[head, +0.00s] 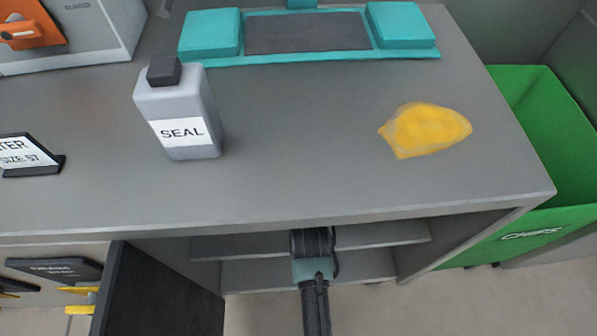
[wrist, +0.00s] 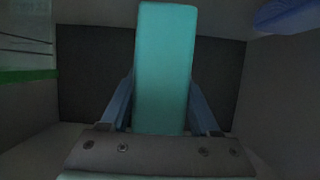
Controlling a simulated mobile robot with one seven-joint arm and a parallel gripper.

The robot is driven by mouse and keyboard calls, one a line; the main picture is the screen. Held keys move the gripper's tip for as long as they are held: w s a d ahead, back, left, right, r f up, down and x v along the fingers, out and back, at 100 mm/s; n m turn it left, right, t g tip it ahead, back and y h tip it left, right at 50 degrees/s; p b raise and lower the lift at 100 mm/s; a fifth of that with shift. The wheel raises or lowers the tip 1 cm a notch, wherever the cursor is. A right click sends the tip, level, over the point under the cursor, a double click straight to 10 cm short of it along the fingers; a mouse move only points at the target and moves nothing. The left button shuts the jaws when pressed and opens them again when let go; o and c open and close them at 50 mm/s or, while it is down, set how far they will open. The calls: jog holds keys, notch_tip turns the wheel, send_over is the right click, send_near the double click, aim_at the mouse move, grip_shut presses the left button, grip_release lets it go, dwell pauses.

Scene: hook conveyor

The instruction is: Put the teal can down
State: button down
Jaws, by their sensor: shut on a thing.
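The teal can (wrist: 165,45) stands out in front of my gripper in the wrist view, between its two blue fingers. My gripper (wrist: 163,88) is shut on it. In the head view my arm reaches under the counter into the open cabinet, and the fingers and the can are hidden there. In the wrist view a dark panel (wrist: 85,75) lies behind the can, with grey walls at the sides. I cannot tell whether the can's lower end touches a shelf.
The cabinet's shelf (head: 375,236) shows under the counter (head: 290,185), with an open dark door (head: 160,295) at left. A green bin (head: 550,130) stands right. A blue thing (wrist: 290,14) is at upper right.

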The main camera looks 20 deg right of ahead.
notch_tip(320, 180, down, 4)
jog(key=shift+w+f+b, duration=0.1)
jog(key=shift+f+b, duration=0.05)
jog(key=shift+b, duration=1.05)
jog(key=shift+w+f+b, duration=0.15)
jog(key=shift+f+b, duration=0.15)
jog(key=shift+r, duration=0.1)
jog(key=c, duration=0.6)
grip_release()
jog(key=shift+f, duration=0.3)
jog(key=o, duration=0.5)
